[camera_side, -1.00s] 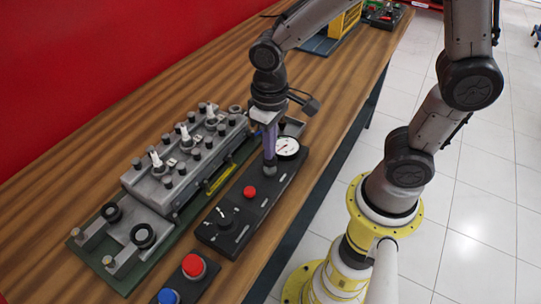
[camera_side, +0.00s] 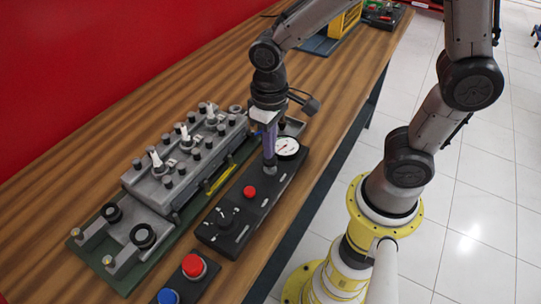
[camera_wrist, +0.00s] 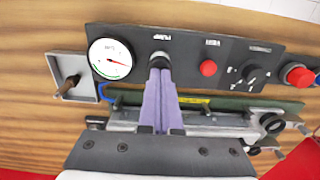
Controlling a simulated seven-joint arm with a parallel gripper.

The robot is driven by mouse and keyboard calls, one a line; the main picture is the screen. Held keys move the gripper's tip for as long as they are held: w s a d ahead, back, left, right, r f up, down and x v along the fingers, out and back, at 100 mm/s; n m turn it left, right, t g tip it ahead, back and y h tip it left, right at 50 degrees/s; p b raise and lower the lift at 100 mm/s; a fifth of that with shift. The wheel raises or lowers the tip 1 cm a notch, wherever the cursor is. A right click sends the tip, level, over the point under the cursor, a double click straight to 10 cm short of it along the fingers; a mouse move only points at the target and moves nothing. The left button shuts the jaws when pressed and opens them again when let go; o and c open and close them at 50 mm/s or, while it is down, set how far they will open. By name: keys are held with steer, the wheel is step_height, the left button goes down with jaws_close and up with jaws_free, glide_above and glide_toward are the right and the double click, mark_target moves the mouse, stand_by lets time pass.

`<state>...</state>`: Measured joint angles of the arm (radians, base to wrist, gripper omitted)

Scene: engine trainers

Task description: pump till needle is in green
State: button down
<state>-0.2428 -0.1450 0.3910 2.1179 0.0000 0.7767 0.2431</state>
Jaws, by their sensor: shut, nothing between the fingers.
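A black control panel (camera_side: 238,238) lies along the bench and carries a round white gauge (camera_side: 287,146), which also shows in the wrist view (camera_wrist: 110,60). In the wrist view its thin red needle points right and slightly down, and a green band runs along the dial's lower rim. My gripper (camera_side: 270,164) has purple fingers closed together, pointing down at the panel beside the gauge. In the wrist view the fingertips (camera_wrist: 160,68) are at a dark round plunger or button (camera_wrist: 159,58), mostly hidden by them. I cannot tell whether they touch it.
A red button (camera_side: 250,191) and a black rotary knob (camera_side: 225,217) sit farther along the panel. A grey engine block trainer (camera_side: 180,165) on a green base stands to the left. Larger red (camera_side: 193,266) and blue (camera_side: 168,296) buttons are at the front. Wooden bench is bare at the far left.

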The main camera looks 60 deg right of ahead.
steer(key=shift+f, duration=1.2)
steer(key=shift+r, duration=1.65)
steer(key=shift+f, duration=1.65)
steer(key=shift+r, duration=1.65)
